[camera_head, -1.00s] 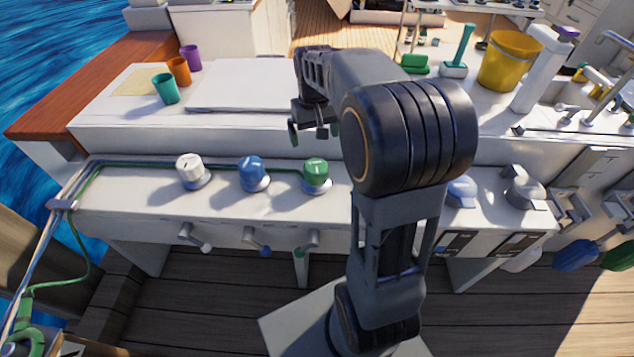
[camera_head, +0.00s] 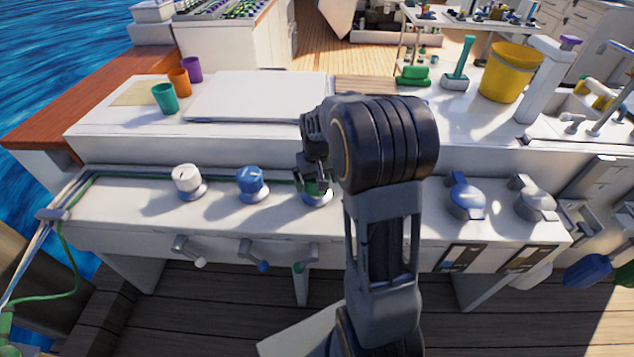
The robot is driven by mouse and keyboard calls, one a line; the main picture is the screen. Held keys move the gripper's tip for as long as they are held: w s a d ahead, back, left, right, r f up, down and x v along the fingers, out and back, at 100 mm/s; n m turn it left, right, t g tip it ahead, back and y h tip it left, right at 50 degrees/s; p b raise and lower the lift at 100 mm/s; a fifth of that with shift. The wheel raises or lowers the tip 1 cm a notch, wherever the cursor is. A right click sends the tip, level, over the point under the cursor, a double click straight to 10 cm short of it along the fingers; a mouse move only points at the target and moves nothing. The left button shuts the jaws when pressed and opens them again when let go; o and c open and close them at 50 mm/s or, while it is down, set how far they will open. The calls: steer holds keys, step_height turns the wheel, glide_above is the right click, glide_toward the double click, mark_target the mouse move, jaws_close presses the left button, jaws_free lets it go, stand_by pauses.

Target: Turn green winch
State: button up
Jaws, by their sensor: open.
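The green winch (camera_head: 318,198) stands on the white ledge, to the right of the blue winch (camera_head: 251,181) and the white winch (camera_head: 188,180). My gripper (camera_head: 312,187) is directly over the green winch, with its jaws open and low around or just in front of its top. The jaws and my arm hide most of the green winch; only parts of its green body and its base show. I cannot tell whether the fingers touch it.
Crank handles (camera_head: 257,258) hang on the ledge's front face below the winches. A blue lever knob (camera_head: 464,196) and a grey one (camera_head: 533,200) stand to the right.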

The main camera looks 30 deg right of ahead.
steer(key=shift+f, duration=0.2)
steer(key=shift+c, duration=0.4)
steer(key=c, duration=0.8)
steer(key=shift+c, duration=0.2)
steer(key=shift+r+m, duration=0.1)
steer(key=shift+m, duration=0.2)
steer(key=m+p, duration=0.2)
steer(key=m, duration=0.1)
steer(key=shift+d+m+p, duration=0.1)
steer(key=shift+m+p, duration=0.8)
steer(key=shift+m, duration=1.3)
